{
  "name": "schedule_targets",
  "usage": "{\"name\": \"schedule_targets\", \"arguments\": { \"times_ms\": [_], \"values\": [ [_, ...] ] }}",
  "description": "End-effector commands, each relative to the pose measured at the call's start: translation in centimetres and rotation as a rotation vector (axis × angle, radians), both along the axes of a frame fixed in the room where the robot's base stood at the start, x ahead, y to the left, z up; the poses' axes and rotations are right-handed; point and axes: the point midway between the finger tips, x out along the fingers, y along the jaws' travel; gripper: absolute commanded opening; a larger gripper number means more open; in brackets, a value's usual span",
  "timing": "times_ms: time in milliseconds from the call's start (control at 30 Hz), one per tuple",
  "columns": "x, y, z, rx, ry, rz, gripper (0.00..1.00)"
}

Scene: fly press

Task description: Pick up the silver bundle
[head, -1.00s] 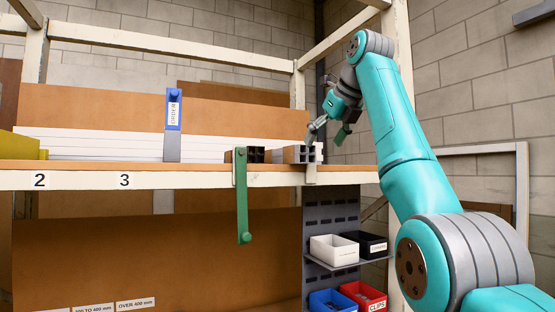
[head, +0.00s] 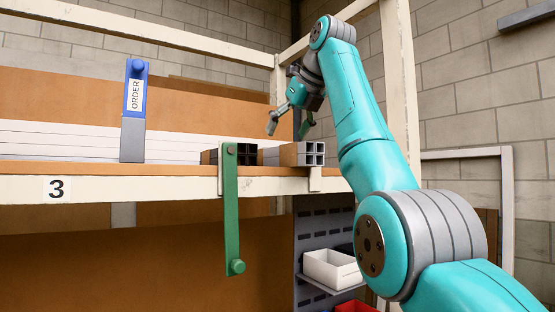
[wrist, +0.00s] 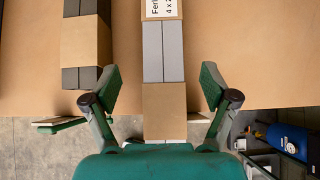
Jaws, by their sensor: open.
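The silver bundle (head: 314,159) is a set of light grey square tubes with brown card wraps. It lies on the shelf's right end, tube ends facing me. In the wrist view the silver bundle (wrist: 163,50) runs up the middle, with a white label partly cut off at the top. My gripper (head: 289,128) is open and empty above it. In the wrist view my gripper's two fingers (wrist: 160,83) stand one to each side of the bundle, apart from it.
A dark bundle (wrist: 80,85) lies parallel, left of the silver one. A green hanging bar (head: 231,210) is at the shelf front edge. A blue ORDER holder (head: 135,95) stands further left. Below are a white bin (head: 332,268) and, in the wrist view, a blue container (wrist: 290,140).

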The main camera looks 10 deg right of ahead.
Motion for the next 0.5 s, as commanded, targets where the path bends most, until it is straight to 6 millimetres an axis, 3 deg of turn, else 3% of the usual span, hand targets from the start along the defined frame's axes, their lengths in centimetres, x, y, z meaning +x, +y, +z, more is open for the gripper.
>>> {"name": "schedule_targets", "arguments": {
  "times_ms": [500],
  "values": [
    [3.6, 0.8, -4.1, -0.001, 0.002, 0.001, 0.85]
  ]
}}
